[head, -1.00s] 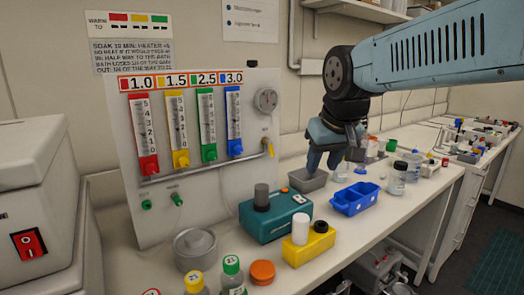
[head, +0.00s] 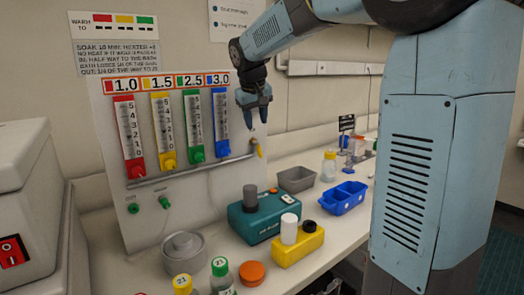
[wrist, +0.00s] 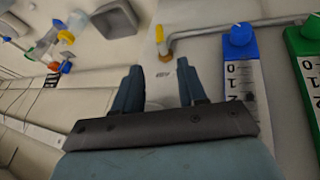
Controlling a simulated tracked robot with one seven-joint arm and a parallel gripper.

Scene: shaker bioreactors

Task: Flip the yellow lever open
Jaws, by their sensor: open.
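The small yellow lever (head: 259,150) is at the right end of the grey pipe (head: 190,170) on the wall panel, pointing down and slightly right in the head view. In the wrist view the lever (wrist: 160,34) is beyond the fingertips, by a brass fitting (wrist: 165,54) at the pipe's end. My gripper (head: 257,122) points down just above the lever, with its fingers apart and nothing between them. In the wrist view my gripper (wrist: 160,74) has the lever lined up roughly with the gap. I see no contact.
The blue flow meter (head: 221,120) is just left of my gripper, with green, yellow and red ones further left. Below on the bench are a teal device (head: 262,218), a yellow block (head: 298,247), a blue tray (head: 344,198) and a grey bin (head: 296,180).

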